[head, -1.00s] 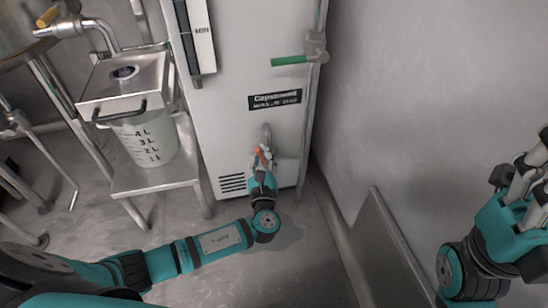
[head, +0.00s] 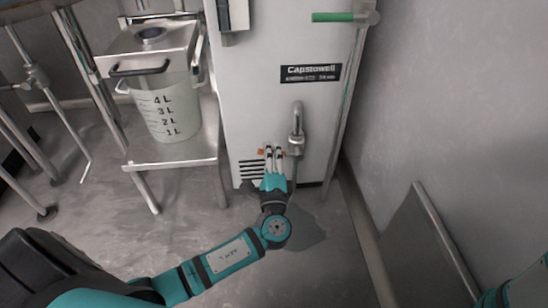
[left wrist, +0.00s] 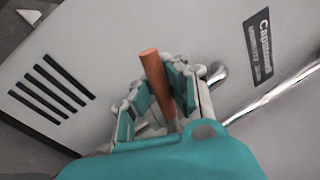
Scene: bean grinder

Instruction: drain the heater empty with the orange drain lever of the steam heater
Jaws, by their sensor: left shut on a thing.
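The steam heater (head: 262,85) is the tall pale cabinet with a black "Capstowell" label. A curved metal drain pipe (head: 297,118) stands out from its lower front, with a valve fitting below the bend. My left gripper (head: 273,156) is low in front of the cabinet, left of that pipe, with its fingers closed around the orange drain lever (left wrist: 157,78). In the left wrist view the lever's orange rod sticks out between the fingers. Its joint to the valve is hidden by the fingers. My right gripper is out of view; only part of my right arm shows at the lower right.
A metal stand (head: 178,158) on the left holds a measuring bucket (head: 165,115) marked in litres. A green-handled lever (head: 333,17) is at the cabinet's upper right. A wall and a leaning grey panel (head: 425,240) bound the right side. A dark patch (head: 305,235) lies on the floor.

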